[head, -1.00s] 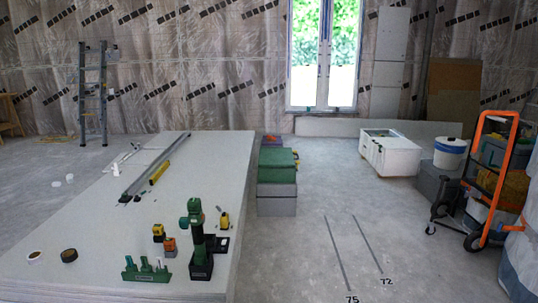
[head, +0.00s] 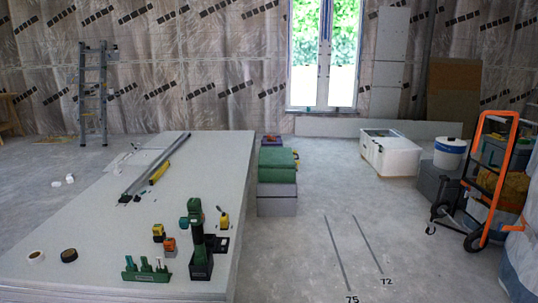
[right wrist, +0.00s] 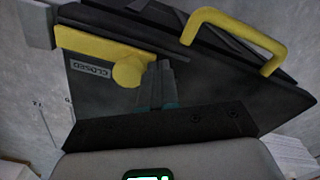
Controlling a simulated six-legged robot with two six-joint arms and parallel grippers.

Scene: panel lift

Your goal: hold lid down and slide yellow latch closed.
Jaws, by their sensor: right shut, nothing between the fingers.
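In the right wrist view, a dark grey lid or panel (right wrist: 215,88) fills the middle. A yellow latch bar (right wrist: 85,45) with a round yellow knob (right wrist: 130,72) lies along its upper left. An upside-down CLOSED label (right wrist: 90,70) sits below the bar. A yellow handle (right wrist: 235,28) arches at the upper right. My right gripper (right wrist: 160,75) is shut and empty, with its fingertips just right of the knob. I cannot tell whether they touch it. My left gripper is in neither view.
In the head view, a large pale panel stack (head: 90,225) at the left carries tools and tape rolls. A green case (head: 277,158) stands beside it. A white box (head: 392,155) and an orange-framed cart (head: 490,180) stand at the right. The floor between is clear.

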